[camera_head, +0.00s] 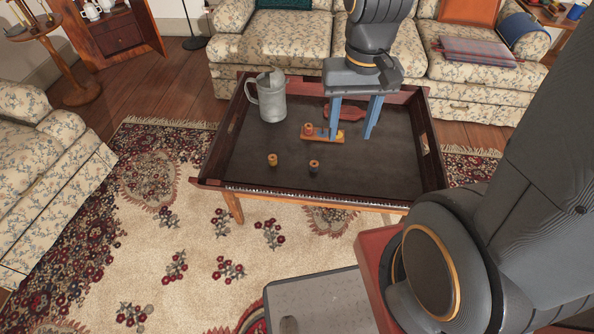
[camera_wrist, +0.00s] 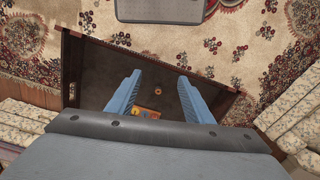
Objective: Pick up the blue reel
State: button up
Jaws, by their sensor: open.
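Two small reels stand apart on the dark tray table: one with an orange-yellow body (camera_head: 272,160) and a dark one with a tan top (camera_head: 314,167). The dark one may be the blue reel, but its colour is too small to tell. Behind them an orange board (camera_head: 317,139) carries an orange-topped reel (camera_head: 308,128). My gripper (camera_head: 352,138) is open and empty, pointing down over the tray, with its blue fingers right of and around the board's right end in the picture. In the wrist view my gripper (camera_wrist: 160,76) frames a reel (camera_wrist: 158,84) and part of the board (camera_wrist: 146,112).
The tray table (camera_head: 232,165) has raised wooden rims. A grey metal jug (camera_head: 270,100) stands at its back left, and a red bottle-like object (camera_head: 345,113) lies behind the board. The front right of the tray is clear. A floral sofa (camera_head: 285,50) stands behind.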

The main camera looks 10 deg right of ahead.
jog(key=w+f+m+b, duration=0.3)
jog(key=w+f+m, duration=0.2)
jog(key=w+f, duration=0.4)
jog(key=m+b, duration=0.7)
jog(key=m, duration=0.2)
send_over(314, 163)
notch_tip(314, 163, down, 24)
jog(key=f, duration=0.8)
jog(key=shift+s+a+f, duration=0.1)
jog(key=shift+s+f, duration=0.15)
jog(key=shift+s, duration=0.1)
jog(key=c, duration=1.1)
